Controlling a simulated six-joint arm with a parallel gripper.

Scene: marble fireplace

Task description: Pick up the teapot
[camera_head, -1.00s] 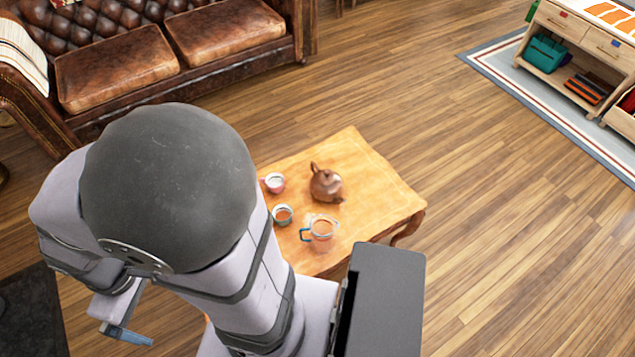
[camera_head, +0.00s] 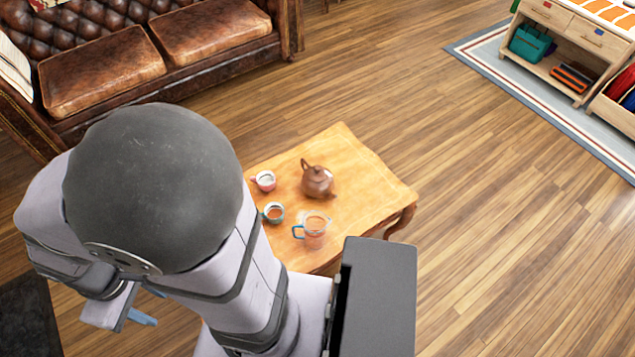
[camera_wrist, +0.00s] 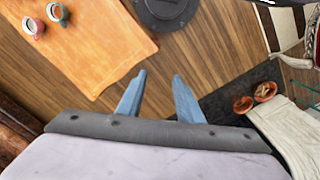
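The brown teapot (camera_head: 317,181) stands upright on the small wooden table (camera_head: 372,188) in the head view. It is not seen in the wrist view. My gripper (camera_wrist: 160,75) shows two blue fingers that are apart with nothing between them, over the wooden floor beside the table (camera_wrist: 95,60). In the head view a blue finger (camera_head: 140,317) shows at the lower left, away from the teapot; my arm hides the rest of the gripper.
On the table near the teapot stand a pink-and-white cup (camera_head: 264,181), a teal cup (camera_head: 273,213) and a glass pitcher with a blue handle (camera_head: 314,228). A brown leather sofa (camera_head: 105,72) is behind. Open floor (camera_head: 480,220) lies to the right.

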